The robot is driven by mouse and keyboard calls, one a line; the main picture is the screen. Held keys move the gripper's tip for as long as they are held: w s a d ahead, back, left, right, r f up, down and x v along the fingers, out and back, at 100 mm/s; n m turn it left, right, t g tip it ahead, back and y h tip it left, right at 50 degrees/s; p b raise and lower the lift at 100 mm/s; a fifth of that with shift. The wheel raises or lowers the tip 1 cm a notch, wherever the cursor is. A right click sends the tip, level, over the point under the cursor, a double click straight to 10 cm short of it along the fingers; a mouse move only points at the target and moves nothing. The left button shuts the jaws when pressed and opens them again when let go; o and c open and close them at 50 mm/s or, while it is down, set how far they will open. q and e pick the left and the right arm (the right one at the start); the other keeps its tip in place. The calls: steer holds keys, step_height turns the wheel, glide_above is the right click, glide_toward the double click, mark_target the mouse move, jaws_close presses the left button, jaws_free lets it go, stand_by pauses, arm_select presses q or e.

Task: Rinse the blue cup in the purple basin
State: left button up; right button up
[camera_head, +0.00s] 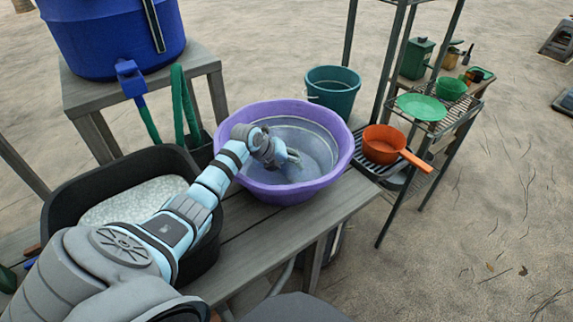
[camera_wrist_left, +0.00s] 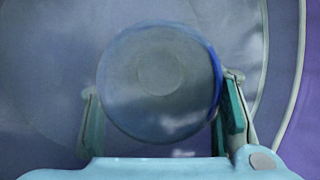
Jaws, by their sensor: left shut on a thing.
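The purple basin (camera_head: 340,158) stands on the grey wooden bench with clear, bluish water in it. Its purple wall also shows at the right edge of the left wrist view (camera_wrist_left: 301,110). My left gripper (camera_head: 291,163) reaches down inside the basin, and in the left wrist view its two fingers sit on either side of a round cup. The blue cup (camera_wrist_left: 158,75) looks greyish and hazy there, with a blue edge on its right. The gripper is shut on it. In the head view my wrist and gripper hide the cup. My right gripper is not in view.
A black tub (camera_head: 62,197) with pale contents stands left of the basin, under my left arm. A large blue barrel (camera_head: 110,35) with a tap stands behind it. A teal bucket (camera_head: 333,92) is behind the basin. A rack at right holds an orange pan (camera_head: 383,143) and green plates.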

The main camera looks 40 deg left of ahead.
arm_select(q)
steer(key=shift+s+a, duration=0.3)
steer(key=shift+a, duration=0.15)
steer(key=shift+w+d, duration=0.7)
steer(key=shift+d, duration=0.3)
steer(key=shift+s+a, duration=0.75)
steer(key=shift+a, duration=0.3)
steer(key=shift+w+d+b, duration=0.3)
steer(key=shift+w+d, duration=0.45)
steer(key=shift+d, duration=0.3)
steer(key=shift+s+a, duration=0.75)
steer(key=shift+a, duration=0.3)
steer(key=shift+w+d, duration=0.4)
steer(key=shift+d, duration=0.15)
steer(key=shift+r, duration=0.1)
step_height(320, 180, up, 20)
steer(key=p, duration=1.7)
steer(key=shift+f, duration=0.2)
